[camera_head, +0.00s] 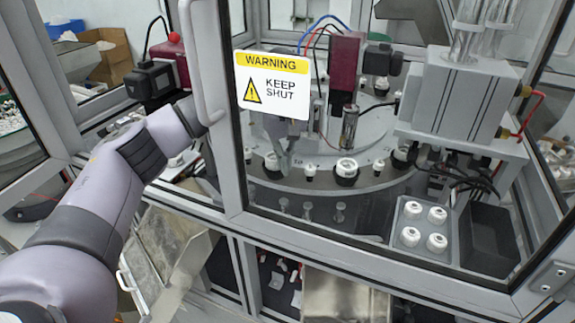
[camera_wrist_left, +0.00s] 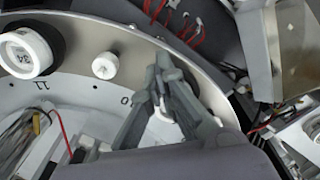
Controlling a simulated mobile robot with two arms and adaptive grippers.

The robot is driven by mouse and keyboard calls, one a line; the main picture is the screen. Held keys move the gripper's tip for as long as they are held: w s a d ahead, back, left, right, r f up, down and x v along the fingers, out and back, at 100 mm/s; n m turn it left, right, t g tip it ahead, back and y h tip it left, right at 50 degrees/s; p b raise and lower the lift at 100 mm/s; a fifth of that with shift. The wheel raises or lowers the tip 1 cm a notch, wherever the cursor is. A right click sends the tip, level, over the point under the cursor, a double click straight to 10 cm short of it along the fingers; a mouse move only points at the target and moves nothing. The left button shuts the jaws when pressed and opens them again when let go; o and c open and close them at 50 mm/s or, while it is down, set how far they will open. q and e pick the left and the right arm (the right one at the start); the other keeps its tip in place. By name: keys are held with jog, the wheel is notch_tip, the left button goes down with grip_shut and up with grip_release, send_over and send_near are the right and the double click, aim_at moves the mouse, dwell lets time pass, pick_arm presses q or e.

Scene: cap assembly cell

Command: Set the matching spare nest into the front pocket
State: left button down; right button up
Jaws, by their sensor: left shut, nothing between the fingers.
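My left gripper (camera_head: 285,160) is at the front rim of the round dial (camera_head: 325,184), behind the glass door and partly covered by the warning sign. In the left wrist view its fingers (camera_wrist_left: 166,82) are closed together with nothing held, over the dial's rim. A small white piece (camera_wrist_left: 162,113) shows just behind the fingers; I cannot tell if they touch it. A black nest with a white numbered piece (camera_wrist_left: 28,52) sits at the upper left, beside a white knob (camera_wrist_left: 105,65). In the head view, a black-ringed nest (camera_head: 346,182) sits on the dial. I cannot tell which pocket is the front one. My right gripper is out of view.
The framed door (camera_head: 222,120) with a warning sign (camera_head: 272,84) stands before the dial. A grey tray (camera_head: 424,248) with several white pieces and an empty black bin (camera_head: 490,238) are at the right. Wires and metal blocks crowd the dial's edge.

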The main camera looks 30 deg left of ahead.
pick_arm(q)
jog(key=r, duration=0.4)
jog(key=a+r, duration=0.1)
jog(key=r, duration=0.1)
jog(key=shift+w, duration=0.3)
notch_tip(320, 180, up, 6)
jog(key=d, duration=0.1)
jog(key=d+f+n, duration=0.3)
jog(key=d+f, duration=0.1)
jog(key=d, duration=0.1)
jog(key=a+f+b, duration=0.1)
jog(key=f+b, duration=0.4)
jog(key=a+f+b, duration=0.1)
jog(key=f+b, duration=0.1)
jog(key=f, duration=0.1)
jog(key=shift+s+a+f+b, duration=0.1)
jog(key=shift+a+f+b, duration=0.15)
jog(key=shift+a+b, duration=0.1)
jog(key=shift+a, duration=0.7)
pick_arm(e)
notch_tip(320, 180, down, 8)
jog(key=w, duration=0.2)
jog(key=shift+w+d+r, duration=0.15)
pick_arm(q)
jog(key=shift+w+d, duration=0.1)
jog(key=shift+w, duration=0.1)
